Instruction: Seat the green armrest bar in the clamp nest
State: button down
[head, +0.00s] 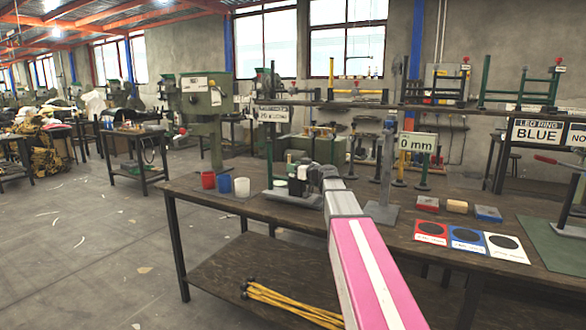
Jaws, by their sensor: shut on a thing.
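My gripper (303,178) is at the far end of my arm, low over the workbench, beside a stand with a dark green upright post (268,150). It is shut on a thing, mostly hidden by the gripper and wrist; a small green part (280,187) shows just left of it. I take the held thing for the green armrest bar, but its outline is too small to confirm. The stand has a flat base (290,200) on the bench. The clamp nest cannot be told apart clearly there.
The dark workbench (225,202) carries red, blue and white cups (241,187) at left. A gauge stand with a "0 mm" sign (417,144) stands right of my gripper. Coloured cards (467,238) and small blocks (457,206) lie farther right. Open floor is at left.

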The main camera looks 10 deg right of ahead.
jog(key=shift+w+d+f, duration=0.3)
jog(key=shift+w+d, duration=0.1)
jog(key=shift+w, duration=0.15)
jog(key=shift+w+d+f, duration=0.25)
jog(key=shift+w+d, duration=0.15)
jog(key=shift+w, duration=0.15)
jog(key=shift+w+d, duration=0.65)
jog(key=shift+w, duration=0.25)
jog(key=shift+w+d, duration=0.65)
jog(key=shift+w, duration=0.25)
jog(key=shift+f, duration=0.1)
jog(key=shift+f, duration=1.3)
jog(key=c, duration=0.7)
grip_release()
jog(key=v, duration=1)
jog(key=shift+s+d, duration=0.25)
jog(key=shift+s, duration=0.05)
